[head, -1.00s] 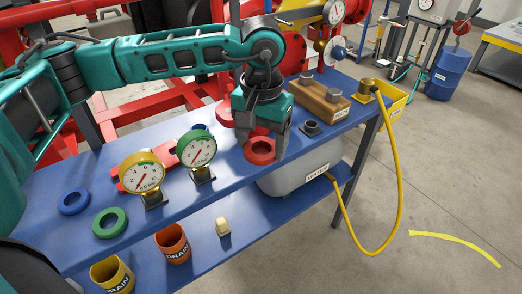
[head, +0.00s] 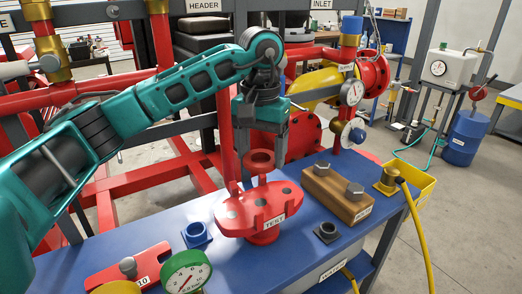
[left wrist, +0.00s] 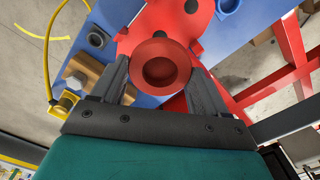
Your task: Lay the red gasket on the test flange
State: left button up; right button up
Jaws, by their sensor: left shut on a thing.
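The red gasket (head: 261,167) is a thick ring held between the fingers of my left gripper (head: 262,158). The left wrist view shows the gasket (left wrist: 164,48) between the two fingers (left wrist: 162,85), with red beyond it. The red test flange (head: 236,207), labelled TEST, stands on the blue bench. In the head view the gasket shows above the flange's middle, over a short red upright piece, apart from the plate. Whether it touches that upright piece cannot be told. My right gripper is not in view.
A wooden block with bolts (head: 330,197) stands right of the flange on the blue bench (head: 300,235). A small dark fitting (head: 327,232), a blue ring part (head: 197,234) and a green gauge (head: 186,274) are nearby. Red pipework stands behind.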

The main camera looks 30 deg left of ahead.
aim_at(260, 202)
pick_arm(q)
jog(key=shift+f+b, duration=0.85)
jog(key=shift+f, duration=0.2)
notch_tip(260, 202, down, 3)
jog(key=shift+f+b, duration=0.1)
jog(key=shift+b, duration=1)
jog(key=shift+f, duration=0.3)
jog(key=shift+f+b, duration=0.75)
jog(key=shift+f, duration=0.05)
jog(key=shift+f+b, duration=1.05)
jog(key=shift+f, duration=0.4)
